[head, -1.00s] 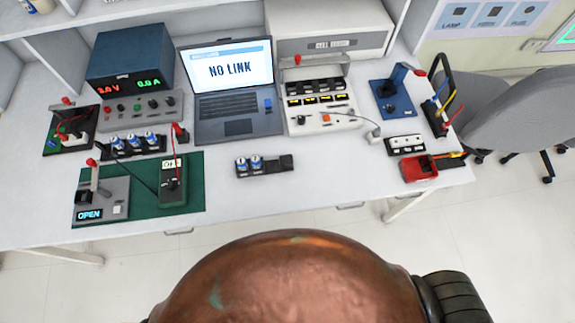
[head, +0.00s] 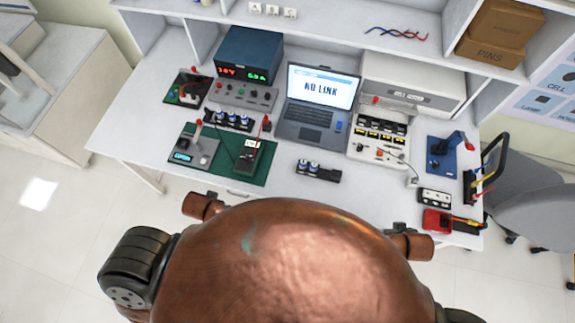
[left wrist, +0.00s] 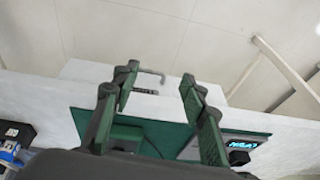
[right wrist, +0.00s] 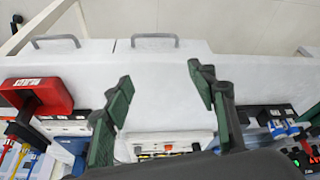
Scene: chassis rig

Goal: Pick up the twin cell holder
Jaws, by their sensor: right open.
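The twin cell holder (head: 318,170) is a black tray with two blue-and-white cells at its left and a black end at its right. It lies on the white bench in front of the laptop. In the right wrist view it shows at the right (right wrist: 283,126), beside the finger and apart from it. My right gripper (right wrist: 162,84) is open and empty above the bench. My left gripper (left wrist: 160,80) is open and empty over the green mat's area. Neither gripper's fingers can be made out in the head view.
A green mat (head: 262,172) with a meter and a switch box lies left of the holder. A similar holder with several cells (head: 228,120) stands behind it. The laptop (head: 310,115) and white tester (head: 378,145) stand behind.

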